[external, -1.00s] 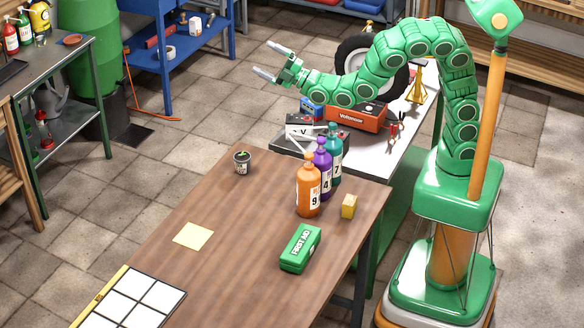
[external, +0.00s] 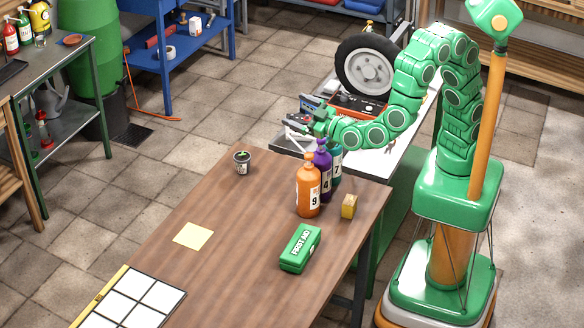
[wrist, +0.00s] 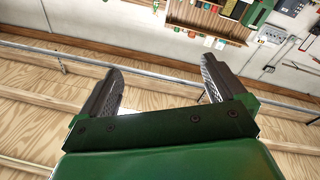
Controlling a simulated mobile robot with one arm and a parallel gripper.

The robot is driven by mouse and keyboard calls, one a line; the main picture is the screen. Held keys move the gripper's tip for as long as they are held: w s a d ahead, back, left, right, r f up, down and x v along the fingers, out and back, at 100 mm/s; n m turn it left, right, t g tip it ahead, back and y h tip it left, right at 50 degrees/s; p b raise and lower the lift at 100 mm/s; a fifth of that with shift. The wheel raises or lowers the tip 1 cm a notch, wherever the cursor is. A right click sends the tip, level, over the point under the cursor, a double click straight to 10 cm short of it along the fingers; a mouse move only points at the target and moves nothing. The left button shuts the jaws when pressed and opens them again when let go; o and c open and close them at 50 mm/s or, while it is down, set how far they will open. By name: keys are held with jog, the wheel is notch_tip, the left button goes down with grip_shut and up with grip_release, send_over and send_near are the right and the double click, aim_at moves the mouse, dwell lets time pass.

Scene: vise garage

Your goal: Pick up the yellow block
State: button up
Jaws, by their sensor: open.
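The small yellow block (external: 349,206) stands on the brown wooden table, right of the bottles, near the table's right edge. My gripper (external: 302,124) is in the air behind the bottles, up and to the left of the block, partly hidden in the external view. In the wrist view my gripper (wrist: 163,88) has its two fingers spread with nothing between them. The block does not show in the wrist view, which faces a wall and wooden shelving.
Orange (external: 308,187), purple (external: 323,166) and teal (external: 336,165) bottles stand left of the block. A small pot (external: 242,162) and yellow sheet (external: 193,236) are farther left. The table's middle is clear.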

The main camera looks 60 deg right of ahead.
jog(key=s+a+f+m+g, duration=0.1)
jog(key=s+f+m+g, duration=0.25)
jog(key=s+f, duration=0.55)
jog(key=m+g+h, duration=0.1)
jog(key=m, duration=0.1)
send_over(355, 207)
jog(key=s, duration=0.1)
notch_tip(355, 207, down, 4)
jog(key=f, duration=1.6)
jog(key=shift+a, duration=0.3)
jog(key=shift+f, duration=0.9)
jog(key=shift+x, duration=2.4)
jog(key=c, duration=1.1)
jog(key=shift+o, duration=0.2)
